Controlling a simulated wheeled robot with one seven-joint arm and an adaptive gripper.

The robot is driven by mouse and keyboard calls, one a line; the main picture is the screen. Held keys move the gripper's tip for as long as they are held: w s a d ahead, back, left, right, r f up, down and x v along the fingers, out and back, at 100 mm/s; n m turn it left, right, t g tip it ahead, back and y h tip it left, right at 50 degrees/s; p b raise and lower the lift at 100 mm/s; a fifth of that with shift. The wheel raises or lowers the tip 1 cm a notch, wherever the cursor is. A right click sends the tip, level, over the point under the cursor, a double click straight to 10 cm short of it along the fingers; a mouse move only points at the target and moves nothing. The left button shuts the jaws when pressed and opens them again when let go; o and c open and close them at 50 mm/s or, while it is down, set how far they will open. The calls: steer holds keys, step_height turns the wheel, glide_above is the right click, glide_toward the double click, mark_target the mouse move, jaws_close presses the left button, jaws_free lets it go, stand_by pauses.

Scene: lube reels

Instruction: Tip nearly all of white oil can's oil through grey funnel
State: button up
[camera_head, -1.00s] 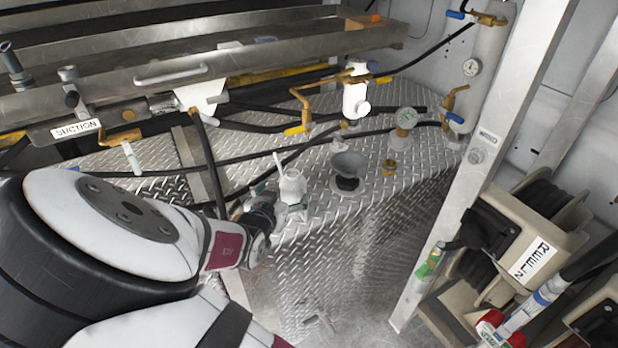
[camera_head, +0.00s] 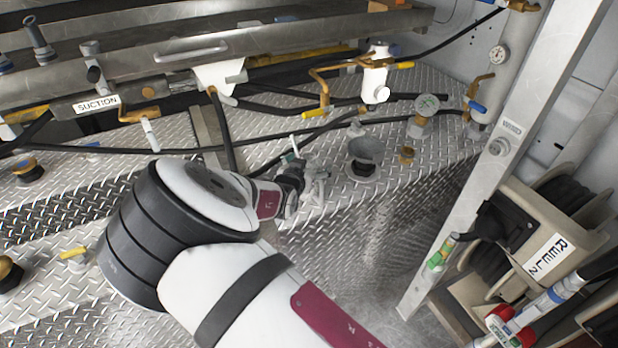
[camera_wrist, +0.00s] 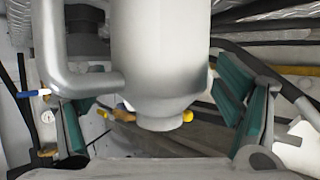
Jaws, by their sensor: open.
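The grey funnel (camera_head: 367,150) stands upright on a dark base to the right, apart from the can.
A white valve body (camera_head: 375,75) with brass pipe stands behind the funnel. Black hoses (camera_head: 265,108) run behind the can. A metal post (camera_head: 480,170) and hose reels (camera_head: 545,225) are at right.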

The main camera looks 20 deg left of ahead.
steer(key=shift+c, duration=0.6)
steer(key=c, duration=1.4)
steer(key=shift+c, duration=0.2)
steer(key=shift+r, duration=0.1)
